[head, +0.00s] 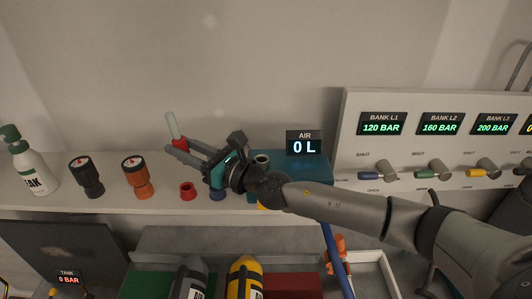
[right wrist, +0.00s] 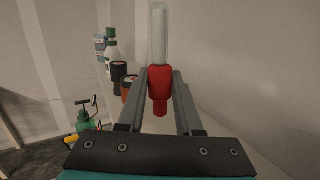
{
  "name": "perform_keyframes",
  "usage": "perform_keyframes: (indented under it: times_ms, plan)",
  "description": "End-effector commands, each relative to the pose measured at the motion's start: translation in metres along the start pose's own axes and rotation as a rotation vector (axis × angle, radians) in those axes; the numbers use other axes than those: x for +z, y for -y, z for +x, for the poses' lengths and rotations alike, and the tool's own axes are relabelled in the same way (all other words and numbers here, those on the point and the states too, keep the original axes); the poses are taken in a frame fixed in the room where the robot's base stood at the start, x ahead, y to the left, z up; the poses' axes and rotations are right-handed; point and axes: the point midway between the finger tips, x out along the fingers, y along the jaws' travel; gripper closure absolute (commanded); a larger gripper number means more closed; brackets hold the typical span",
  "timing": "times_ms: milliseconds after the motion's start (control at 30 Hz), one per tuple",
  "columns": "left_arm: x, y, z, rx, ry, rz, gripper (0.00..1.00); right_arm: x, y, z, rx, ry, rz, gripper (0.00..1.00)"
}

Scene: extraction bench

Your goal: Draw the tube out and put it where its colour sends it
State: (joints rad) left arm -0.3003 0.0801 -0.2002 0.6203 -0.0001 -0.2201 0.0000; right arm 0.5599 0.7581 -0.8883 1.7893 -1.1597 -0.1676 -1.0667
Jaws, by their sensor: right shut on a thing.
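The tube has a clear upper part (head: 171,124) and a red lower end (head: 179,143). My right gripper (head: 183,150) is shut on the red end and holds the tube up above the shelf, slightly tilted in the head view. In the right wrist view the red end (right wrist: 160,88) sits between the two fingers, with the clear part (right wrist: 159,35) rising above. A red ring-shaped holder (head: 188,190) stands on the shelf below the tube. A blue holder (head: 217,195) is partly hidden under the gripper. My left gripper is not in view.
A teal unit (head: 310,168) with an AIR display (head: 304,146) reading 0 L stands behind my right arm. Black (head: 87,178) and orange (head: 138,178) knobbed pieces and a white bottle (head: 30,170) stand left. A valve panel (head: 440,155) is at right. Cylinders (head: 243,278) lie below.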

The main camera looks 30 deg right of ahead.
Motion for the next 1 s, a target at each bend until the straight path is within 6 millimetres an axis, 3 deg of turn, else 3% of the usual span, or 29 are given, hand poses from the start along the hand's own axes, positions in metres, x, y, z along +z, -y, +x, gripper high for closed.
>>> perform_keyframes:
  times_ms: [33,367,600,1000]
  plan:
    - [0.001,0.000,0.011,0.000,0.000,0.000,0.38,-0.034,-0.015,-0.003,0.036,-0.048,0.048,1.00]
    - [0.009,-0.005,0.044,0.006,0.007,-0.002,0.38,-0.038,-0.018,0.003,0.066,-0.003,0.083,1.00]
    - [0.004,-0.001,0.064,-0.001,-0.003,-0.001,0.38,-0.036,-0.020,0.007,0.087,0.032,0.101,1.00]
    - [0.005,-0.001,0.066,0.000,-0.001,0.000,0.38,-0.036,-0.020,0.007,0.090,0.034,0.108,1.00]
